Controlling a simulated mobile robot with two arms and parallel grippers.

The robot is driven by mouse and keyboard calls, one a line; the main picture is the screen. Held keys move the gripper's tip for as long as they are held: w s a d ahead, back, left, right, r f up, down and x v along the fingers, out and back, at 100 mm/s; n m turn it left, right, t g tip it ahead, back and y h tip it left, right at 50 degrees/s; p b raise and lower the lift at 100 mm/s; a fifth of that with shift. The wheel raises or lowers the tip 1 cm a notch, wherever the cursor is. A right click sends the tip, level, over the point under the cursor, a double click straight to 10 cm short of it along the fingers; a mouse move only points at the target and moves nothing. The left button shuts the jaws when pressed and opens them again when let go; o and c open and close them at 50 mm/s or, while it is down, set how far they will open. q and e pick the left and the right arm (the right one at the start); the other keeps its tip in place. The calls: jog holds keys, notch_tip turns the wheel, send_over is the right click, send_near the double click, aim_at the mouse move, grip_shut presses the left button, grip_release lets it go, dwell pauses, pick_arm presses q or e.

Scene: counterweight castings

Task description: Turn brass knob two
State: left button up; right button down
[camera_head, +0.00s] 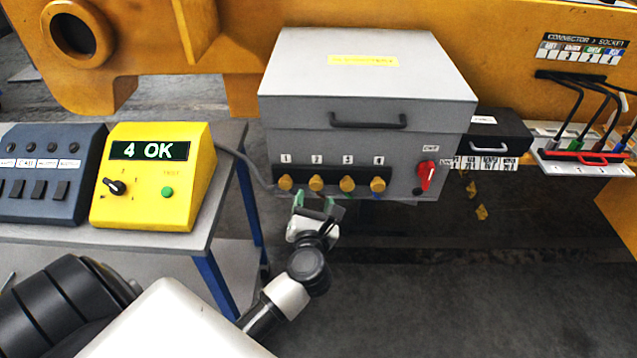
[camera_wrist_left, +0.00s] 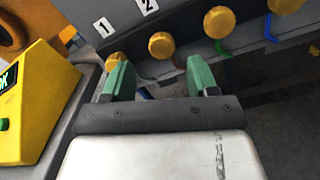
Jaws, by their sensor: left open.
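Brass knob two (camera_head: 316,183) is a round brass knob under label 2 on the front of a grey box. In the left wrist view, knob two (camera_wrist_left: 161,45) shows beyond and between my fingertips. My left gripper (camera_head: 317,206) is open just below and in front of the knob row; its green fingers also show in the left wrist view (camera_wrist_left: 160,78). No finger visibly touches knob two. Knob one (camera_wrist_left: 117,62) is partly hidden behind the left finger. My right gripper is not in view.
Knob three (camera_head: 347,184) and knob four (camera_head: 378,184) sit to the right, with a red switch (camera_head: 427,175) beyond. A yellow tester (camera_head: 150,205) reading "4 OK" stands on the bench at left. Colored leads hang below the knobs. Floor space at lower right is clear.

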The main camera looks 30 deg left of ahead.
aim_at(316, 187)
pick_arm(q)
jog(key=x, duration=0.4)
jog(key=shift+w, duration=0.25)
jog(key=shift+w+a, duration=0.3)
jog(key=shift+w, duration=0.2)
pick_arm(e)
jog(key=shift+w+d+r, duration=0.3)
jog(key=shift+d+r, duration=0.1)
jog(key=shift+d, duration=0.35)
